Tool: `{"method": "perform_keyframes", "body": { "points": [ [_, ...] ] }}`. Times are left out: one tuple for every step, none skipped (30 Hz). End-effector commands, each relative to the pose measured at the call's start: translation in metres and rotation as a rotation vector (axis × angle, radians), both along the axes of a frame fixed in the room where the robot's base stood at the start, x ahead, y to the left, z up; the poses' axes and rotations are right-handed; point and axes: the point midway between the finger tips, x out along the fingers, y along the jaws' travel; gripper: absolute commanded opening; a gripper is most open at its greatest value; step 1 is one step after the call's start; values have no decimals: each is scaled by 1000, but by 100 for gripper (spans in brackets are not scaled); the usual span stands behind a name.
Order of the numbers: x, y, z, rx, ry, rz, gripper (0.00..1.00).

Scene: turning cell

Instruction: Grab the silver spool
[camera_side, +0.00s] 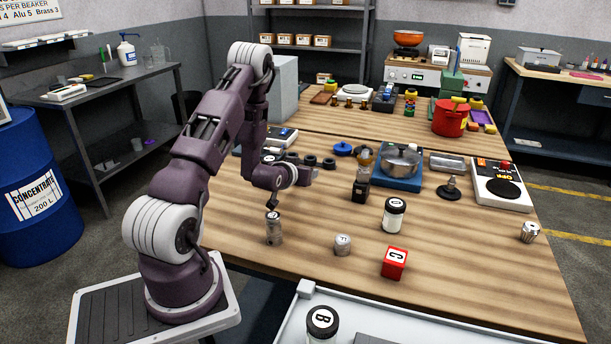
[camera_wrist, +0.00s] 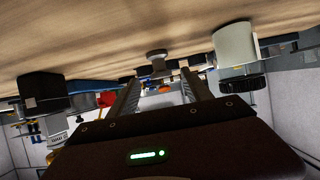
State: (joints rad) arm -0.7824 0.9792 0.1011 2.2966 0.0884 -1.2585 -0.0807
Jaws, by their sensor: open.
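A small grey, spool-shaped piece (camera_wrist: 157,59) stands on the tabletop in the wrist view, which shows the scene upside down. It lies in line with the space between my fingers and apart from them. My gripper (camera_wrist: 161,76) is open, with nothing held between its fingers. I cannot tell whether this is the piece seen in the wrist view. A short silver cylinder (camera_side: 343,245) stands to its right.
A white jar (camera_side: 394,217), a red cube (camera_side: 396,263) and a black block-like device (camera_side: 361,188) stand to the right. A white cylinder with a ribbed black end (camera_wrist: 236,46) is beside my fingers in the wrist view. The table's front right is mostly clear.

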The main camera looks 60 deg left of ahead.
Motion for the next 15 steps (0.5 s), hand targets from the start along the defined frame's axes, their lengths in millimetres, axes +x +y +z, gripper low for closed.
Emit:
{"method": "perform_keyframes", "body": {
  "points": [
    [6, 8, -2, 2, -2, 1, 58],
    [9, 13, -4, 2, -2, 2, 58],
    [14, 18, -7, 2, -2, 1, 58],
    [17, 21, -10, 1, -1, 0, 58],
    [20, 24, -11, 1, -1, 0, 58],
    [23, 26, -13, 1, -1, 0, 58],
    [24, 27, -14, 1, 0, 0, 58],
    [25, 28, -15, 1, 1, 0, 58],
    [26, 28, -15, 1, 1, 0, 58],
    [26, 28, -15, 1, 1, 0, 58],
    [26, 28, -15, 1, 1, 0, 58],
    [25, 28, -15, 1, 1, 0, 58],
    [25, 28, -15, 1, 1, 0, 58],
    [25, 28, -15, 1, 1, 0, 56],
    [25, 28, -15, 1, 1, 0, 48]
  ]
}}
